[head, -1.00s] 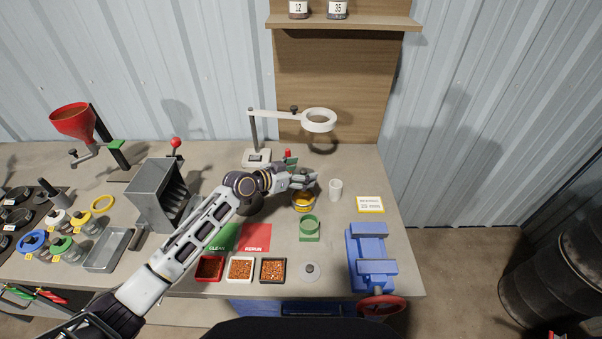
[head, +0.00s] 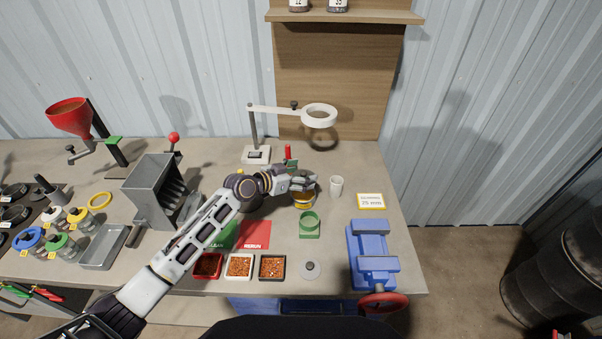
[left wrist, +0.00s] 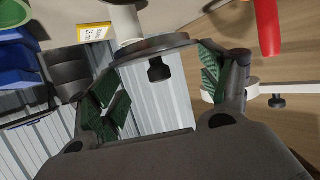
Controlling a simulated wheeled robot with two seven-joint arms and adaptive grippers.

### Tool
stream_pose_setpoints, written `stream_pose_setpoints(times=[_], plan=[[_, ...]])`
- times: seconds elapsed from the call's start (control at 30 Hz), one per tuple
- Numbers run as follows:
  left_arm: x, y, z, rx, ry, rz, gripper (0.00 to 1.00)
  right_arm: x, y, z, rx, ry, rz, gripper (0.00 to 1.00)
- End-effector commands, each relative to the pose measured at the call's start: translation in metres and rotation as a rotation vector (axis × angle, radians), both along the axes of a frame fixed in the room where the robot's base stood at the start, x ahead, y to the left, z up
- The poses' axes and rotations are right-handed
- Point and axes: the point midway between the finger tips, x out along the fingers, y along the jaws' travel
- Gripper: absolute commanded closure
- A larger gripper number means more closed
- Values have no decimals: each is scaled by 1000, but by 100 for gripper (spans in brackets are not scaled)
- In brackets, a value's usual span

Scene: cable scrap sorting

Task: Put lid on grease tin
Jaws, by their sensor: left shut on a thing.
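That view looks upside down. My right gripper is not in view.
A green ring stand (head: 309,226), a knobbed grey disc (head: 310,269) and a blue vise (head: 371,255) are nearer the front. A magnifier lamp (head: 319,117) and red-handled tool (head: 288,153) are behind.

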Motion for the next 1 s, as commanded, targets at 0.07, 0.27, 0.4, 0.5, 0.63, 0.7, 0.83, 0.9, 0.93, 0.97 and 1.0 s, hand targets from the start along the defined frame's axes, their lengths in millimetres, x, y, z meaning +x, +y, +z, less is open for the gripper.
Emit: stream_pose_setpoints(times=[0.07, 0.27, 0.4, 0.5, 0.63, 0.7, 0.83, 0.9, 0.93, 0.97, 1.0], plan=[[0, 0, -6, -1, 1, 0, 46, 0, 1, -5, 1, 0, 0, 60], [0, 0, -15, -1, 1, 0, 46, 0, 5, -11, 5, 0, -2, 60], [0, 0, -22, 0, 0, 0, 46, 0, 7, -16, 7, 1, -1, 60], [0, 0, -27, 0, 0, 0, 46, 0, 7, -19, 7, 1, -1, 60], [0, 0, -33, 0, 0, 0, 46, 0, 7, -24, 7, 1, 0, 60], [0, 0, -36, 0, 0, 0, 46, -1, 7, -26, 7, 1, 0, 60], [0, 0, -42, -1, 1, 0, 46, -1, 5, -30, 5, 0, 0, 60], [0, 0, -46, -1, 1, 1, 46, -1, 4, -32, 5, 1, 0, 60], [0, 0, -47, -1, 1, 1, 46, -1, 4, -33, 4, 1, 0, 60], [0, 0, -49, -1, 1, 1, 46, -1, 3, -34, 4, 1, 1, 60], [0, 0, -51, -1, 1, 1, 46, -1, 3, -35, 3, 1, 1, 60]])
